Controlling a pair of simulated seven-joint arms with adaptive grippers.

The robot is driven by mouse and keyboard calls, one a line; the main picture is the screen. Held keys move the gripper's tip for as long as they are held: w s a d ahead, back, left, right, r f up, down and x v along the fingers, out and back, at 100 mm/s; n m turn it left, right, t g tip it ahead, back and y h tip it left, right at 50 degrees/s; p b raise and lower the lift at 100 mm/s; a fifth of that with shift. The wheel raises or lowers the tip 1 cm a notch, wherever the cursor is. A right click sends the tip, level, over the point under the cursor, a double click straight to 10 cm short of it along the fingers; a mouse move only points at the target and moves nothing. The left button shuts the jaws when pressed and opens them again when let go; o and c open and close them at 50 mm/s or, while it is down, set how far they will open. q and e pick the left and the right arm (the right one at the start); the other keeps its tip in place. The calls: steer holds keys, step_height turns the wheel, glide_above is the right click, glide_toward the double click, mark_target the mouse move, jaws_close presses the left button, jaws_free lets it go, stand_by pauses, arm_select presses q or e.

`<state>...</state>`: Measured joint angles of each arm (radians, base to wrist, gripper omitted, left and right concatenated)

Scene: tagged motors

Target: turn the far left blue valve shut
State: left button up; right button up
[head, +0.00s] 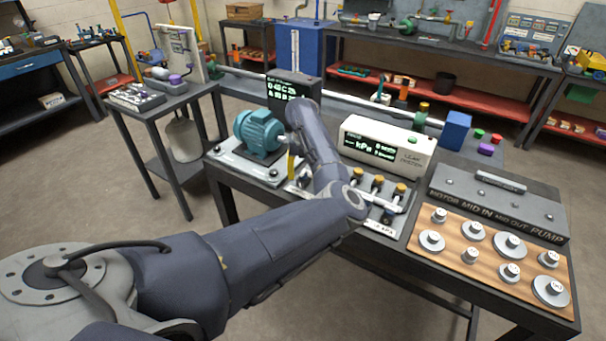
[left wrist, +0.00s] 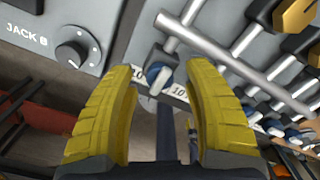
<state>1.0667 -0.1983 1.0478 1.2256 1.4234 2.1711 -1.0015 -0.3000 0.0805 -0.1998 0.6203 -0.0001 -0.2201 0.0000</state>
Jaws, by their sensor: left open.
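In the left wrist view a blue valve (left wrist: 158,76) sits at the end of a short stub on a silver pipe manifold (left wrist: 235,66). My left gripper (left wrist: 165,68) has two yellow ribbed fingers, which are spread apart. The blue valve shows between the fingertips; I cannot tell whether they touch it. Other blue valves (left wrist: 272,127) are along the manifold at lower right. In the head view my left gripper (head: 291,165) is mostly hidden behind its own arm, with a bit of yellow showing. The arm also hides the manifold's left end. My right gripper is not in view.
Gold knobs (head: 378,181) stand along the manifold's back. A teal motor (head: 259,132) is left of the arm, and a white pressure meter (head: 387,146) is behind. A wooden board with metal discs (head: 455,235) lies at right. A JACK B panel (left wrist: 45,40) is beside the left finger.

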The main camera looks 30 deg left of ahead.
arm_select(q)
steer(key=shift+f, duration=0.15)
jaws_close()
stand_by(0.4)
